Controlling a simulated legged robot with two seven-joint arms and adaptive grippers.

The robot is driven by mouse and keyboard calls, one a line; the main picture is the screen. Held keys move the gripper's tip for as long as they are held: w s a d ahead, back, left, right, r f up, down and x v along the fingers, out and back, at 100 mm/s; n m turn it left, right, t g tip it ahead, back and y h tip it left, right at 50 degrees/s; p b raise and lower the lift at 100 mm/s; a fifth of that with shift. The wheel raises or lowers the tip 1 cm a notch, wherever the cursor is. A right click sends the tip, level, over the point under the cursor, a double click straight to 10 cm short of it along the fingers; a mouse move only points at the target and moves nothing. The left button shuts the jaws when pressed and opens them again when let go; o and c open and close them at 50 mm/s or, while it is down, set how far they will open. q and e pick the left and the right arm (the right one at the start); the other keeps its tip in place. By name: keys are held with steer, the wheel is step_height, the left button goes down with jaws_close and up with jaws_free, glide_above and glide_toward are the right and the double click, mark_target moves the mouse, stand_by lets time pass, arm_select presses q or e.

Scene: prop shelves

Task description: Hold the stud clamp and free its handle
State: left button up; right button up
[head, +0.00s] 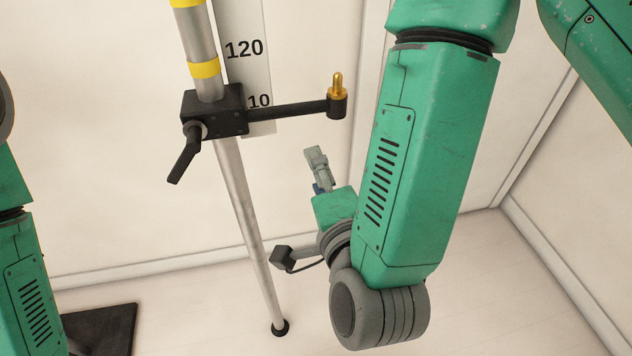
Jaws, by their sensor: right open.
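The black stud clamp (214,111) sits around a silver vertical pole (242,205), just below a yellow band. Its black lever handle (186,157) hangs down and to the left from the clamp's front. A black side arm (288,111) reaches right from the clamp and ends in an upright brass stud (338,87). My right gripper (316,160) is below and right of the clamp, under the side arm and apart from it. It is small in view and partly hidden by my own arm; it is open, with nothing seen in it. My left gripper is out of view.
A white scale strip (244,60) with black numbers stands behind the pole. The pole's black foot (280,328) rests on the pale floor. A dark flat plate (100,330) lies at lower left. White walls close off the back and right.

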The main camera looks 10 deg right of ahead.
mark_target(293, 115)
steer(key=w+a+r, duration=0.1)
steer(key=w, duration=0.2)
steer(key=w+r+m+t+p, duration=0.1)
steer(key=w, duration=0.2)
steer(key=w+a+r+m+p, duration=0.1)
steer(key=w, duration=0.3)
steer(key=shift+w+a+r+t+h, duration=0.1)
steer(key=shift+a+r+t+h, duration=0.05)
steer(key=shift+a+t+h, duration=0.15)
steer(key=shift+w+d, duration=0.35)
steer(key=shift+w, duration=0.2)
steer(key=shift+w+d, duration=0.35)
steer(key=shift+w, duration=0.2)
steer(key=shift+w+d, duration=0.3)
steer(key=shift+d, duration=0.05)
steer(key=shift+a, duration=0.75)
steer(key=c, duration=0.4)
steer(key=shift+a, duration=0.15)
jaws_close()
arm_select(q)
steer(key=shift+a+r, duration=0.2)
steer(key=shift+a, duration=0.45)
arm_select(e)
steer(key=shift+d, duration=0.35)
